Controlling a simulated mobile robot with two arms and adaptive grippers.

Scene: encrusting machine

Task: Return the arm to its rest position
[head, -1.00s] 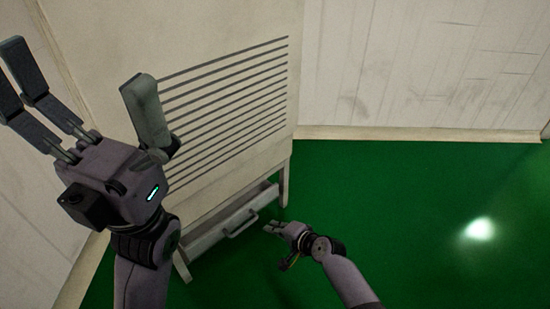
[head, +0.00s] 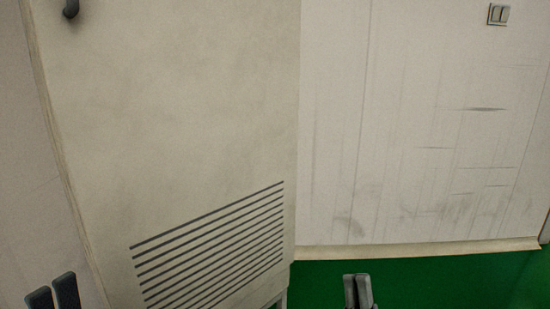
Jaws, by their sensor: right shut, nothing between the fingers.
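Only dark fingertips of my left gripper (head: 53,292) show, at the bottom left corner. Two fingers stand upright side by side there.
A tall pale machine cabinet (head: 170,120) with dark slats (head: 215,245) fills the left half. A pale scuffed wall (head: 410,120) with a switch (head: 499,14) stands at the right. Green floor (head: 450,285) is bare at the bottom right.

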